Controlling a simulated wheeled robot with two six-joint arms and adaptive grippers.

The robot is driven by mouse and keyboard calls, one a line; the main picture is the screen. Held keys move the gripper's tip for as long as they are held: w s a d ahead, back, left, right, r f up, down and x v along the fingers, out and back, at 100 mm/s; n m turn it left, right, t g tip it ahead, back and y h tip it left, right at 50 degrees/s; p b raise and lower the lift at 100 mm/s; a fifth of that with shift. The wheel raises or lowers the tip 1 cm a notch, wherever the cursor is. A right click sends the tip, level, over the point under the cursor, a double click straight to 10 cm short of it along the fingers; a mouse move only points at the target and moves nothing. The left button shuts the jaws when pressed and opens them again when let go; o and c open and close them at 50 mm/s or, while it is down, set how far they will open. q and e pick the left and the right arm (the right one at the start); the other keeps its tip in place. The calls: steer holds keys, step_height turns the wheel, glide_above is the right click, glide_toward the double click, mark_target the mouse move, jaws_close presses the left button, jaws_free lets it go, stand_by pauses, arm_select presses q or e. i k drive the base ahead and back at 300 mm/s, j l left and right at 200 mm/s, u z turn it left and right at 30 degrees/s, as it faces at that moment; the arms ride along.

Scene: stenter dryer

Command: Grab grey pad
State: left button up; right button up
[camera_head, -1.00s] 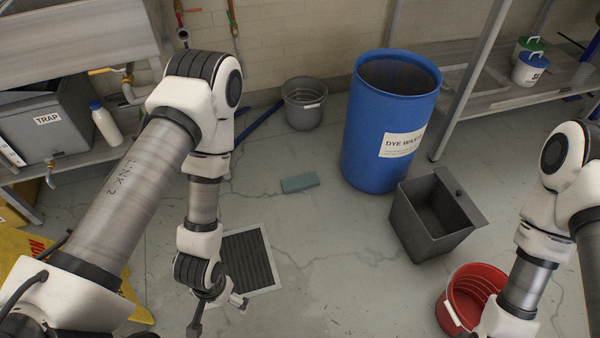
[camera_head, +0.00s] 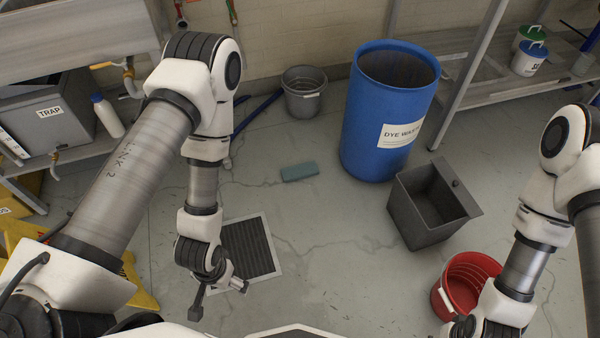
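A flat grey-green pad (camera_head: 299,171) lies on the concrete floor in the head view, left of the blue barrel and beyond the floor grate. My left gripper (camera_head: 220,296) points down near the near left edge of the grate, apart from the pad and on its near side. Its two fingers are spread, with nothing between them. My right arm reaches down at the right over the red bucket. Its gripper is at the bottom edge, and its fingers cannot be made out.
A blue dye-waste barrel (camera_head: 387,115), a dark grey open bin (camera_head: 425,218) and a red bucket (camera_head: 450,300) stand right of the pad. A grey bucket (camera_head: 303,98) is behind it. A floor grate (camera_head: 248,249) lies nearer. The floor around the pad is clear.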

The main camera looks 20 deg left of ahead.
mark_target(309, 169)
steer(key=i+j, duration=0.2)
steer(key=i, duration=0.2)
steer(key=i+j, duration=0.15)
steer(key=i, duration=0.25)
steer(key=i+j, duration=0.2)
steer(key=i, duration=0.2)
steer(key=i+j, duration=0.2)
steer(key=i, duration=0.2)
